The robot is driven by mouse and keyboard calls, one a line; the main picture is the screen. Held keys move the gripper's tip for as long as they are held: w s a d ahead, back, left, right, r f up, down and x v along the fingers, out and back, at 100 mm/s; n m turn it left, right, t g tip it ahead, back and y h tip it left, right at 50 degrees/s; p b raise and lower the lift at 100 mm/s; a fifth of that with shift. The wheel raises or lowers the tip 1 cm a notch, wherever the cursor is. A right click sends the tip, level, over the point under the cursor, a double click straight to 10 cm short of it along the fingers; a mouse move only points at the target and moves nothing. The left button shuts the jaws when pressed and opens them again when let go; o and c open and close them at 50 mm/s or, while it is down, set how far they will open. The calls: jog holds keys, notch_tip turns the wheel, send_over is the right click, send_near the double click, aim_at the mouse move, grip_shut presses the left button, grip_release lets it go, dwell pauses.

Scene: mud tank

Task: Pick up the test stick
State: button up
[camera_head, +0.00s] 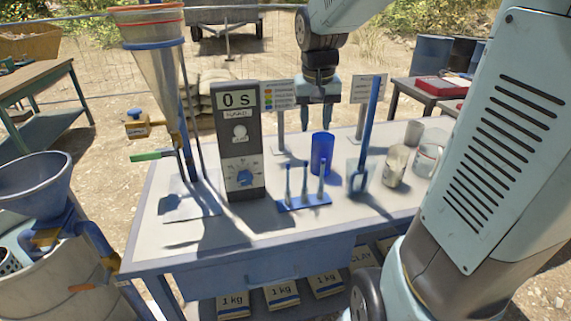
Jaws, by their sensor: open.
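A tall blue stick (370,125) with a ring-like lower end stands upright, slightly tilted, on the white table. Several small blue upright pieces stand in a low blue rack (305,203) left of it; I cannot tell which of these is the test stick. My gripper (317,122) points down above the back of the table, open and empty. It is left of the tall stick and above and behind the rack, apart from both. A blue cup (322,154) stands below it.
A grey timer box (240,140) reading "0 s" and a large funnel (155,60) on a stand are at left. A beige mug (395,166) and a glass jar (427,160) stand at right. Small sign plates stand behind. The table's front left is clear.

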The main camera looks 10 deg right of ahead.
jog(key=g, duration=0.2)
send_over(306, 162)
notch_tip(306, 162, down, 6)
jog(key=shift+m+y, duration=0.4)
jog(key=shift+m, duration=0.1)
notch_tip(306, 162, down, 9)
jog(key=shift+w+d+r, duration=0.15)
jog(key=shift+f, duration=2.85)
jog(key=shift+c, duration=0.3)
grip_shut()
